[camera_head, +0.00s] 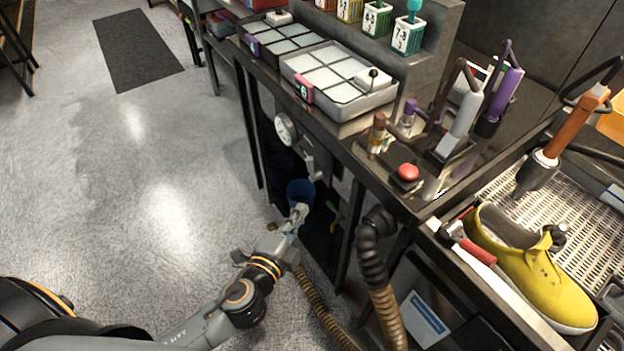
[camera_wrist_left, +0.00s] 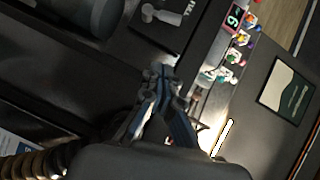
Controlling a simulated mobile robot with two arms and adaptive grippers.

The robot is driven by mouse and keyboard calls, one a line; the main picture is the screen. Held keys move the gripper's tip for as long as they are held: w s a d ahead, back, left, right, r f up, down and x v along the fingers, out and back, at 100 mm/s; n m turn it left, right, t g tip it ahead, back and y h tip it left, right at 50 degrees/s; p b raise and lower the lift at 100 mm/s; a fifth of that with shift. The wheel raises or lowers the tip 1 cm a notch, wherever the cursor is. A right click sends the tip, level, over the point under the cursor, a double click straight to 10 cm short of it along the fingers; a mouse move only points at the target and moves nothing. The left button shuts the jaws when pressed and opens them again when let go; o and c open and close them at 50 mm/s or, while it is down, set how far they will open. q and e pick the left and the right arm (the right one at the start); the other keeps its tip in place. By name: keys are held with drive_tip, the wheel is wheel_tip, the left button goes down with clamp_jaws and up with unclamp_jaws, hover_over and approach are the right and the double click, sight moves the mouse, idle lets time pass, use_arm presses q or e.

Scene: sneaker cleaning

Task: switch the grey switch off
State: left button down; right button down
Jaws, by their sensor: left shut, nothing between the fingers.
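The grey switch looks to be the small grey lever (camera_head: 314,172) on the front of the bench, below and right of a round gauge. In the left wrist view a grey lever (camera_wrist_left: 170,17) sits on a black plate with white lettering, near the top. I cannot tell its on or off position. My left gripper (camera_head: 300,210) is shut and empty, below and a little left of the lever in the head view, and apart from it. Its closed fingers also show in the left wrist view (camera_wrist_left: 165,75). My right gripper is out of view.
The gauge (camera_head: 285,128) is on the bench front. A blue container (camera_head: 300,190) is just behind my left gripper. A ribbed hose (camera_head: 372,250) hangs to the right. A red button (camera_head: 408,172) and a yellow sneaker (camera_head: 545,285) are on the worktops.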

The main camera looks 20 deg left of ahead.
use_arm(q)
drive_tip(key=p, duration=0.2)
approach(310, 165)
drive_tip(key=w+d, duration=0.3)
drive_tip(key=d, duration=0.2)
drive_tip(key=shift+n, duration=0.3)
drive_tip(key=w+a, duration=0.1)
drive_tip(key=w+a+f, duration=0.1)
drive_tip(key=w+a, duration=0.1)
drive_tip(key=shift+w+f, duration=0.1)
drive_tip(key=shift+w, duration=0.2)
drive_tip(key=shift+w+a+f, duration=0.1)
drive_tip(key=shift+w+a, duration=0.3)
drive_tip(key=shift+a, duration=0.1)
drive_tip(key=shift+r, duration=0.25)
